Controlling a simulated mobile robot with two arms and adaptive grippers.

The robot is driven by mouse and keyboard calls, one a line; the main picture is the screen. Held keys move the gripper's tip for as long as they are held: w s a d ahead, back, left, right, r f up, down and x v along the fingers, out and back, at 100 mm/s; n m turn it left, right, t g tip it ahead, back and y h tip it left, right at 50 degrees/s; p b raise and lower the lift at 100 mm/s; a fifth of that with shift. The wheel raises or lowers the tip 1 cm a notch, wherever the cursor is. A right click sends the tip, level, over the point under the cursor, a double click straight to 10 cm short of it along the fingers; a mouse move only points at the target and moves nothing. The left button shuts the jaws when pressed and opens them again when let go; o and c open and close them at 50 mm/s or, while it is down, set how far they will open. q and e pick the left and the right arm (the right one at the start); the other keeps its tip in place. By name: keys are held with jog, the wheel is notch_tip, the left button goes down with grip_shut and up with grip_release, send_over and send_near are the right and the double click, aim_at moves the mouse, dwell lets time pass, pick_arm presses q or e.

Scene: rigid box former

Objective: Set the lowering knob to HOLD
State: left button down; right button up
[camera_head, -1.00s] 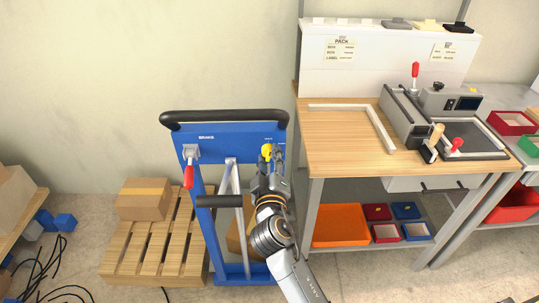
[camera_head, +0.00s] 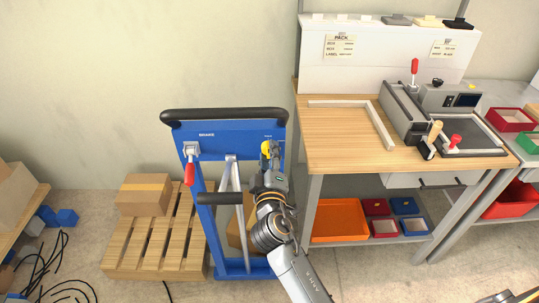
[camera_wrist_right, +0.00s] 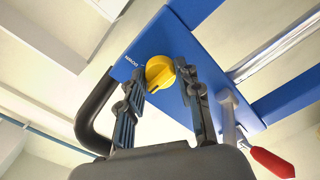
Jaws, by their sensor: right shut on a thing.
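The yellow lowering knob (camera_head: 265,147) sits at the upper right of the blue panel (camera_head: 232,146) of a cart-like frame. In the right wrist view the knob (camera_wrist_right: 160,71) is a round yellow cap with a raised grip, on the underlit blue panel. My right gripper (camera_head: 271,151) reaches up to it from below, and in the wrist view its two fingers (camera_wrist_right: 160,84) stand on either side of the knob, shut on it. Small white lettering beside the knob looks like DOWN; the knob's exact pointing is partly hidden by the fingers. My left gripper is not in view.
A red-tipped brake lever (camera_head: 189,172) is on the panel's left, below a black push bar (camera_head: 224,115). A wooden workbench (camera_head: 340,150) stands close on the right. A pallet (camera_head: 150,245) with a cardboard box (camera_head: 145,194) is on the left.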

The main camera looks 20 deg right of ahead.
jog(key=o, duration=1.1)
jog(key=shift+w, duration=0.1)
jog(key=shift+o, duration=0.2)
jog(key=v, duration=1.2)
jog(key=a+f+n+g+y, duration=0.1)
jog(key=a+f+g+y, duration=0.1)
jog(key=f, duration=0.7)
jog(key=a+f+g+y, duration=0.2)
jog(key=f, duration=0.8)
jog(key=s+f+g+y, duration=0.15)
jog(key=s+f, duration=0.25)
jog(key=f, duration=0.5)
jog(key=s+f+g+h, duration=0.1)
jog(key=s+f+g, duration=0.25)
jog(key=f, duration=0.55)
jog(key=s+d+f+m+g, duration=0.1)
jog(key=s+d+f+g, duration=0.15)
jog(key=s+f, duration=0.4)
jog(key=s+d+f+m+g, duration=0.1)
jog(key=s+d+f+m, duration=0.15)
jog(key=s+f, duration=0.4)
jog(key=s+d+f+m+g, duration=0.2)
jog(key=s+d+f, duration=0.2)
jog(key=s, duration=0.5)
jog(key=s+d+f+m+g, duration=0.2)
jog(key=s+d+f, duration=0.2)
jog(key=s, duration=0.6)
jog(key=shift+d+f, duration=0.4)
jog(key=shift+f, duration=0.3)
